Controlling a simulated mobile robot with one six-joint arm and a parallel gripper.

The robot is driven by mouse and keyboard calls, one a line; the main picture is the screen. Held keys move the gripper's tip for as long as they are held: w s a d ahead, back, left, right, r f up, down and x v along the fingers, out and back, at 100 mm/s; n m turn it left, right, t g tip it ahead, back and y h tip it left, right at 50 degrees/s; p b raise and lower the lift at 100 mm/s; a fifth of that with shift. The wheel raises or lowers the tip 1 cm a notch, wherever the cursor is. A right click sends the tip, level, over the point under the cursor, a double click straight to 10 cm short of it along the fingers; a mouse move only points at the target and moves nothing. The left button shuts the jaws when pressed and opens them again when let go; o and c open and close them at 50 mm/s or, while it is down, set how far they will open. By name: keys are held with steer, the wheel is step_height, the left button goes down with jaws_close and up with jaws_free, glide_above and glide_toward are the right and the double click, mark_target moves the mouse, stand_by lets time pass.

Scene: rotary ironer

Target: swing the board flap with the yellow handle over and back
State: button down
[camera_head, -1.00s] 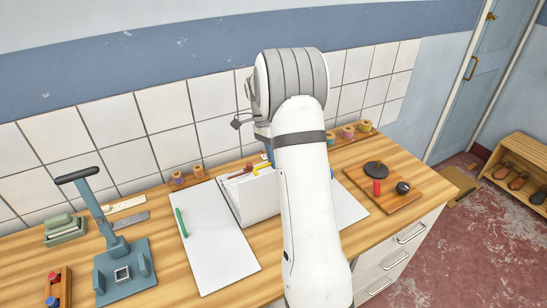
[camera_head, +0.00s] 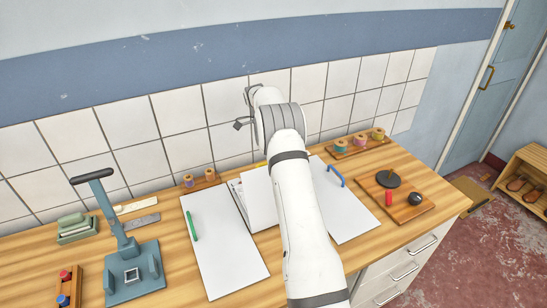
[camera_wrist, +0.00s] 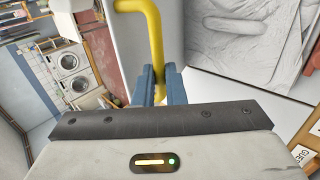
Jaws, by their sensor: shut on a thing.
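The board with the green handle (camera_head: 195,226) lies flat on the left, and the one with the blue handle (camera_head: 335,176) lies flat on the right. Between them a white flap (camera_head: 258,200) stands raised at a steep tilt, partly hidden by my arm. A bit of the yellow handle (camera_head: 261,164) shows at its top edge. In the wrist view the yellow handle (camera_wrist: 155,45) runs down between the blue fingers of my gripper (camera_wrist: 157,80), which is shut on it. The white panel (camera_wrist: 140,35) is behind it. My fingers are hidden in the head view.
A blue-grey press (camera_head: 130,270) with an upright lever stands on the left. A wooden board (camera_head: 395,208) with a black disc and red piece lies right. Thread spools (camera_head: 360,142) stand along the tiled wall.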

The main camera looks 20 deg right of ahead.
steer(key=shift+s+f, duration=0.15)
steer(key=shift+f, duration=0.3)
steer(key=c, duration=1.7)
jaws_free()
steer(key=shift+d, duration=0.2)
steer(key=shift+o, duration=1.1)
steer(key=shift+a+r, duration=0.1)
steer(key=shift+r, duration=0.15)
steer(key=shift+r, duration=0.1)
